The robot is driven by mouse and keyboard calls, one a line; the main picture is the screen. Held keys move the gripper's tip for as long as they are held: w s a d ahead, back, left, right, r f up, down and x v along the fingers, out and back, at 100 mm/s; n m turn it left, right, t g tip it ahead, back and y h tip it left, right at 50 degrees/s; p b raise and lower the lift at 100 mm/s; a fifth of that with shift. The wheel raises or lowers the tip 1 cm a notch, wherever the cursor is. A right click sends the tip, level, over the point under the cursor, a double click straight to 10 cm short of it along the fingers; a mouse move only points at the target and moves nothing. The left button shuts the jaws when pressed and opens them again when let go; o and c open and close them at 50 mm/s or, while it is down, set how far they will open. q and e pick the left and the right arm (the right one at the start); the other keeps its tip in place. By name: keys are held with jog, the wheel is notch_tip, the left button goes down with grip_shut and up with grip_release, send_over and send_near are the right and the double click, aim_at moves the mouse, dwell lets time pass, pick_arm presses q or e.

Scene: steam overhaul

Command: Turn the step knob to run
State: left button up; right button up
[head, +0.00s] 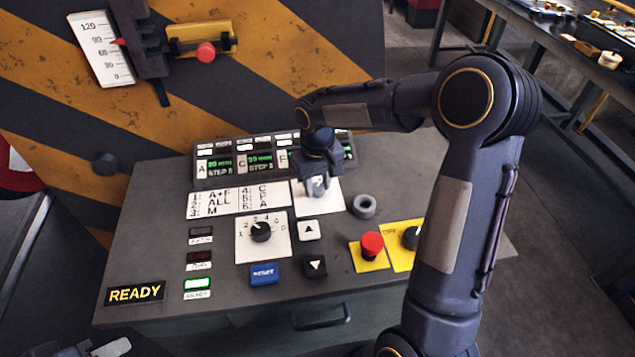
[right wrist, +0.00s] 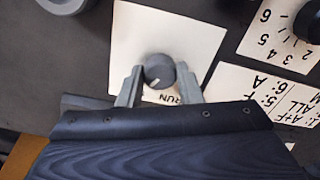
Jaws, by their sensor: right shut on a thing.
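The step knob (right wrist: 158,70) is a small dark round knob with a white pointer line, on a white plate (right wrist: 190,38). In the right wrist view the pointer aims down and slightly left, while the RUN label (right wrist: 178,120) lies below and right of the knob, partly covered by a finger. My right gripper (right wrist: 159,78) is shut on the knob, one finger at each side. In the head view my right gripper (head: 317,188) reaches down onto the white plate (head: 330,205) and hides most of the knob. Part of what seems my left gripper (head: 108,348) shows at the bottom left edge.
A numbered selector knob (head: 261,231), up and down arrow buttons (head: 309,230), a blue reset button (head: 264,274), a grey ring (head: 365,206) and a red mushroom button (head: 371,243) surround the plate. A display box (head: 225,148) stands behind. A lit READY sign (head: 135,294) is front left.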

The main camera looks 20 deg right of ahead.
aim_at(317, 187)
jog(key=shift+n, duration=0.4)
jog(key=n+p, duration=0.1)
jog(key=n, duration=0.4)
jog(key=n+p, duration=0.1)
jog(key=n, duration=0.5)
dwell(0.6)
jog(key=o, duration=1)
notch_tip(317, 187, up, 8)
jog(key=shift+f+b, duration=0.1)
jog(key=shift+b, duration=0.2)
